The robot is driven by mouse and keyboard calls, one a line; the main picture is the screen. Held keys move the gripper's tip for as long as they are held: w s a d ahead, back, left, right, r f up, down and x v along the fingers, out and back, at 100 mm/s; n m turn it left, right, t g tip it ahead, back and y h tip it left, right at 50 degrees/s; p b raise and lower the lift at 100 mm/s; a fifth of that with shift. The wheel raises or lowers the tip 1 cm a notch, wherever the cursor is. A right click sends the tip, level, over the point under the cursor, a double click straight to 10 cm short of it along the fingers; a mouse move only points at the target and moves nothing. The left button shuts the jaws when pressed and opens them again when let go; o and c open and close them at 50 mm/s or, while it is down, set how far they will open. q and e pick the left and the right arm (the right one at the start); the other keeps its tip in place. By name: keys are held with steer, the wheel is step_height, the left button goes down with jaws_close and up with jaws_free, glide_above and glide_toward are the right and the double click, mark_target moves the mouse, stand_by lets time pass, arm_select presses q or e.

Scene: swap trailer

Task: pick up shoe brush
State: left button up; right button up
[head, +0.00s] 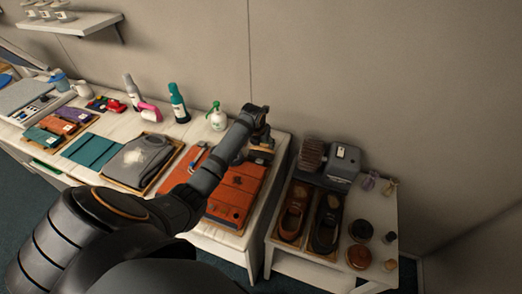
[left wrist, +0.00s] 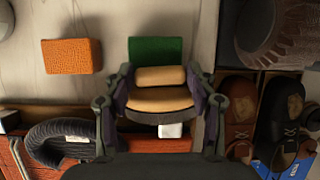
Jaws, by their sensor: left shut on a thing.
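My left gripper (head: 262,138) is at the right end of the long table, near the wall. In the left wrist view its fingers (left wrist: 160,80) are shut on the shoe brush (left wrist: 160,100), a tan wooden piece with a darker lower edge. The fingers sit on both sides of it and hide its ends. I cannot tell whether it touches the table. A green block (left wrist: 155,48) lies just beyond it. My right gripper is not in view.
An orange block (left wrist: 72,56) and a dark curved item (left wrist: 62,138) lie nearby on the long table (head: 240,240). The side table on the right holds brown shoes (head: 293,212), dark shoes (head: 326,222), a grey machine (head: 343,165) and jars (head: 360,231).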

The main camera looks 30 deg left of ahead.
arm_select(q)
steer(key=shift+c, duration=0.5)
steer(key=shift+w+r+b, duration=0.1)
steer(key=shift+r+b, duration=0.35)
steer(key=shift+r, duration=0.1)
steer(key=shift+a+r+b, duration=0.1)
steer(key=shift+r+b, duration=0.35)
steer(key=shift+r, duration=0.3)
steer(key=s+r, duration=0.2)
steer(key=s+r+b, duration=0.1)
steer(key=s+r, duration=0.1)
steer(key=r, duration=0.1)
steer(key=shift+s+r, duration=0.25)
steer(key=shift+r, duration=0.05)
steer(key=b, duration=0.2)
glide_toward(257, 151)
steer(key=s+r, duration=0.4)
steer(key=shift+s+r, duration=0.25)
steer(key=shift+s, duration=0.25)
steer(key=shift+s+r, duration=0.2)
steer(key=shift+s, duration=0.3)
